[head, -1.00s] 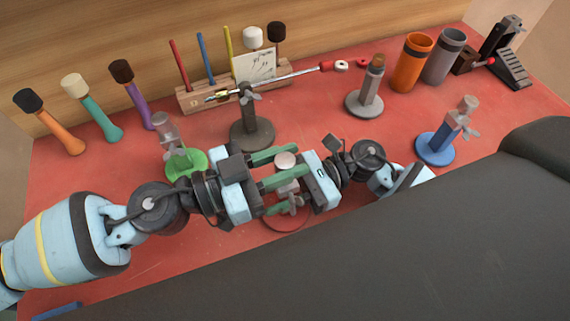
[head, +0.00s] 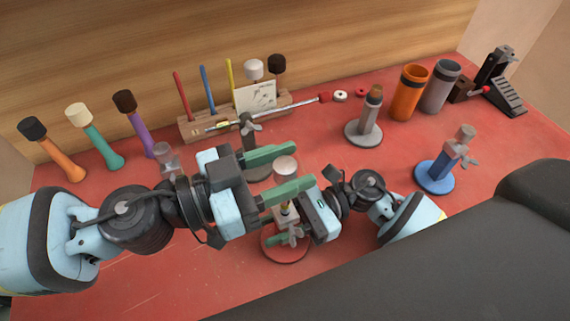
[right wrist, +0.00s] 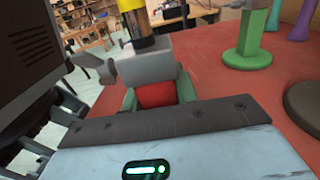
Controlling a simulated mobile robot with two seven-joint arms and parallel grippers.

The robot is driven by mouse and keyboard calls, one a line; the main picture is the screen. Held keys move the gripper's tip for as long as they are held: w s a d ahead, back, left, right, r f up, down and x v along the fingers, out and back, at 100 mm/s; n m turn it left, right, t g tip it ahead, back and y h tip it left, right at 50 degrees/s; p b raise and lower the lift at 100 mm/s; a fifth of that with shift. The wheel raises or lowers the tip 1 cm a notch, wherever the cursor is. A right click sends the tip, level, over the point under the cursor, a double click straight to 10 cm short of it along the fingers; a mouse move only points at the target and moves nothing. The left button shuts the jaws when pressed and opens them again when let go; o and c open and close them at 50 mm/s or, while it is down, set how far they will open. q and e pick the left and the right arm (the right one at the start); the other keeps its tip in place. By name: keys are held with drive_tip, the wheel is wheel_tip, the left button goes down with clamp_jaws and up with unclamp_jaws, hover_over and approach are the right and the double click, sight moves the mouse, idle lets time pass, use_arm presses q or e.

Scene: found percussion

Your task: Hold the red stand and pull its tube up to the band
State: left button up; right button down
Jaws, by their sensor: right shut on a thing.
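The red stand has a round red base (head: 285,252) and a grey collar with a wing screw (head: 291,234). Its upright tube has a pale round top (head: 286,166). My right gripper (head: 281,239) is shut on the stand's red post (right wrist: 156,95), below the collar. My left gripper (head: 301,165) is open, its green fingers on either side of the tube near its top, with a gap showing. My left gripper partly hides the tube.
A blue stand (head: 435,176) is at the right and a grey stand (head: 364,133) behind. Orange (head: 408,92) and grey (head: 441,85) cups stand at the back right. Several mallets (head: 135,125) stand at the left. A wooden rack (head: 190,130) is at the back.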

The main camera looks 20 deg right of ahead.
idle(0.5)
use_arm(q)
drive_tip(key=a, duration=1.2)
drive_tip(key=shift+s, duration=0.35)
use_arm(e)
drive_tip(key=c, duration=1)
unclamp_jaws()
drive_tip(key=d, duration=1.2)
drive_tip(key=shift+w, duration=0.3)
